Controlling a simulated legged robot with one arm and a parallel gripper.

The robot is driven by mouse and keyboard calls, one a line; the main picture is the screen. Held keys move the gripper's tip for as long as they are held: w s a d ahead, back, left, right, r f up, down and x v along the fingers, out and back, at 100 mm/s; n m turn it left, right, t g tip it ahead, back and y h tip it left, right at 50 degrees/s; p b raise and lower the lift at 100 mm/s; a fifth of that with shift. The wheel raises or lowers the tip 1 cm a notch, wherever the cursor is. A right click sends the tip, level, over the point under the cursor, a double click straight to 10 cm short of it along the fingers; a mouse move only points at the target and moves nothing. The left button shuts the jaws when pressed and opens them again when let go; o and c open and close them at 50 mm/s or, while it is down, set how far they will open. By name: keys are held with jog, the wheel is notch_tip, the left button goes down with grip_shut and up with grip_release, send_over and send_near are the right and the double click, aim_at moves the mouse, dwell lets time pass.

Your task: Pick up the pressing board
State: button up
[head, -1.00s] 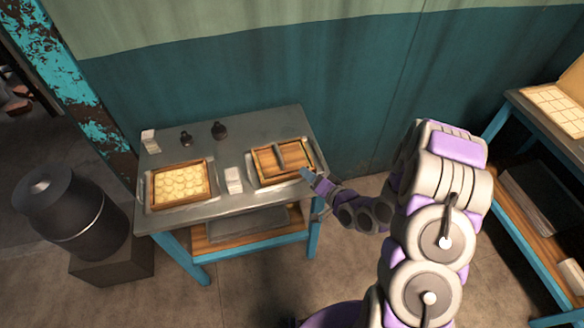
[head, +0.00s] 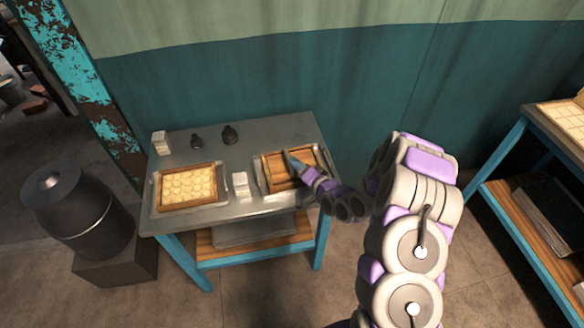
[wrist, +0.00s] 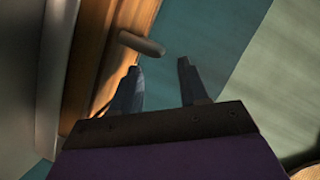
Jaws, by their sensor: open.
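The pressing board (head: 275,174) is a wooden board lying in the right-hand tray on the metal table. Its grey bar handle (wrist: 142,43) shows in the wrist view just beyond my fingertips. In the head view the handle is largely hidden by my gripper or blends with it. My gripper (head: 289,157) reaches over the board from the right. In the wrist view my gripper (wrist: 158,66) is open, its two fingers apart with nothing between them. The handle lies ahead of the left finger, and I see no clear contact.
A tray of round pale pieces (head: 159,204) sits at the table's left. A small white block (head: 240,184) stands between the trays. Two dark weights (head: 230,135) and a white stack (head: 162,143) are at the back. A dark canister (head: 72,213) stands left of the table.

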jog(key=shift+b+x, duration=0.9)
jog(key=shift+x, duration=2)
jog(key=shift+s+a+f, duration=0.15)
jog(key=shift+a, duration=0.05)
jog(key=shift+c, duration=0.3)
grip_shut()
